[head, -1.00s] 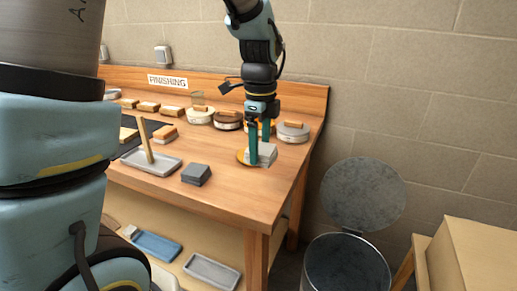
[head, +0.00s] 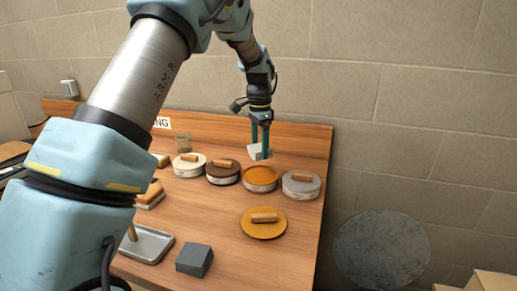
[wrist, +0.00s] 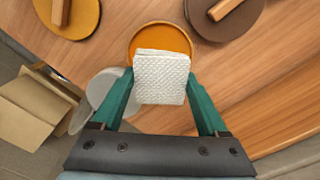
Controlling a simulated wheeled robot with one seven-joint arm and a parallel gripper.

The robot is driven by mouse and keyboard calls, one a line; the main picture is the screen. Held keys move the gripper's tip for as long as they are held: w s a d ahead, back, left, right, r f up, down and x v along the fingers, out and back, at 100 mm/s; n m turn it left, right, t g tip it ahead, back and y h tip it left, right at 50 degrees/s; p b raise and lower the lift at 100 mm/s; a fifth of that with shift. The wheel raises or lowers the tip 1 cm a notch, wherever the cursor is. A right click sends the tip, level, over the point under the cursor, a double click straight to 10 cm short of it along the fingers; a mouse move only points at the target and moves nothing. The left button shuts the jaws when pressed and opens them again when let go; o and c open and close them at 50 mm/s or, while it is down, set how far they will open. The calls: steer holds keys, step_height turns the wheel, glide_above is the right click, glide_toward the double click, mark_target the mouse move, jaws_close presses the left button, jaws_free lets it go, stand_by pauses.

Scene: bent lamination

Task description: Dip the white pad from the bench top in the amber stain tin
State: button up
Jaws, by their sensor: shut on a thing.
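My gripper (head: 260,140) has green fingers and is shut on the white pad (head: 255,152). It holds the pad above the back of the bench, with the amber stain tin (head: 260,178) just below it in the head view. The tin is open, with amber stain inside. In the wrist view the textured white pad (wrist: 161,76) sits between the fingers of my gripper (wrist: 160,95) and covers the near part of the amber tin (wrist: 160,38). The pad looks clean on the side that shows.
An amber lid (head: 263,230) with a wooden handle lies on the bench in front of the tin. A brown tin (head: 223,175) stands left and a grey tin (head: 301,190) right. A grey block (head: 194,259) and a tray (head: 147,244) are nearer. A round metal bin lid (head: 382,250) stands right of the bench.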

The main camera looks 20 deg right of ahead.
steer(key=shift+f+b, duration=2.15)
steer(key=shift+f, duration=0.8)
steer(key=shift+f+b, duration=0.4)
steer(key=shift+f, duration=0.95)
steer(key=shift+r, duration=0.1)
steer(key=shift+r+p, duration=1.25)
steer(key=shift+r, duration=0.25)
step_height(320, 180, up, 5)
steer(key=p, duration=0.3)
steer(key=shift+p, duration=0.35)
